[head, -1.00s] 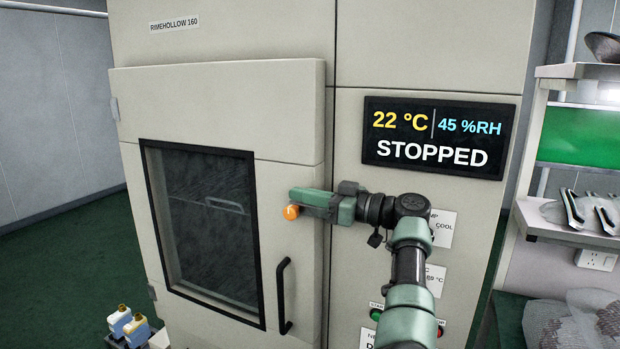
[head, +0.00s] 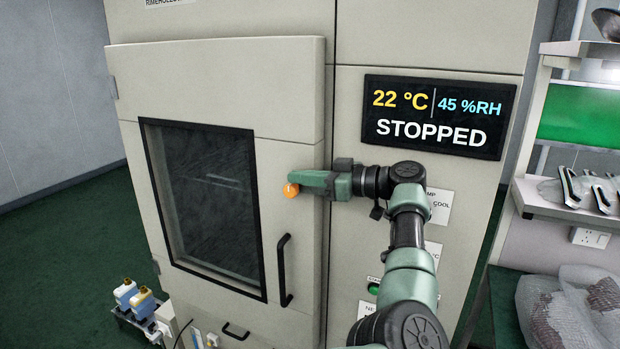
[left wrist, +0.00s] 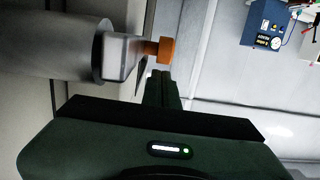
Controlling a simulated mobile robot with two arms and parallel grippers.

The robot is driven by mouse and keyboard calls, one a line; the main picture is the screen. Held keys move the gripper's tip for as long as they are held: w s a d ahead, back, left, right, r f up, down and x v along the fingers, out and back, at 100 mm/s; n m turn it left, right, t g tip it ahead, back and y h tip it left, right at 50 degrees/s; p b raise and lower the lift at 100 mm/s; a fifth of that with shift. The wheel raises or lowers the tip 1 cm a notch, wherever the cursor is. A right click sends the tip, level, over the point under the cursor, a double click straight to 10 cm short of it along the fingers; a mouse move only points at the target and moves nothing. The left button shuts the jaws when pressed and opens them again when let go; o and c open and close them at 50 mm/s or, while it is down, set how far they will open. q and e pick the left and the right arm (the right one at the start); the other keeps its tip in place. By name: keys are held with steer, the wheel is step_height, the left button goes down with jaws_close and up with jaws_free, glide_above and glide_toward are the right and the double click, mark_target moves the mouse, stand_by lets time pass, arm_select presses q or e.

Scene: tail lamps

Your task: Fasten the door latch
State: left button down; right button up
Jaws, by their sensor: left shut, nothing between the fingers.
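The chamber door (head: 225,75), with its dark window, looks closed against the cabinet front. The latch's orange knob (head: 291,189) shows at the left end of my left gripper (head: 305,183), near the door's right edge. The gripper hides most of the latch in the head view. In the left wrist view, the latch's grey lever (left wrist: 118,56) extends from a round grey hub and ends in the orange knob (left wrist: 158,50). My left gripper's fingers (left wrist: 160,88) are shut and empty just beside the knob; I cannot tell whether they touch it. My right gripper is not in view.
A black door handle (head: 284,270) sits below the latch. The display (head: 439,117) reads STOPPED, with a green button (head: 374,288) below it. A shelf (head: 545,205) with bagged lamps stands at the right. Bottles (head: 133,296) stand at the lower left.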

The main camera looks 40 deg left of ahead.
arm_select(q)
steer(key=b+v, duration=0.5)
steer(key=v, duration=0.7)
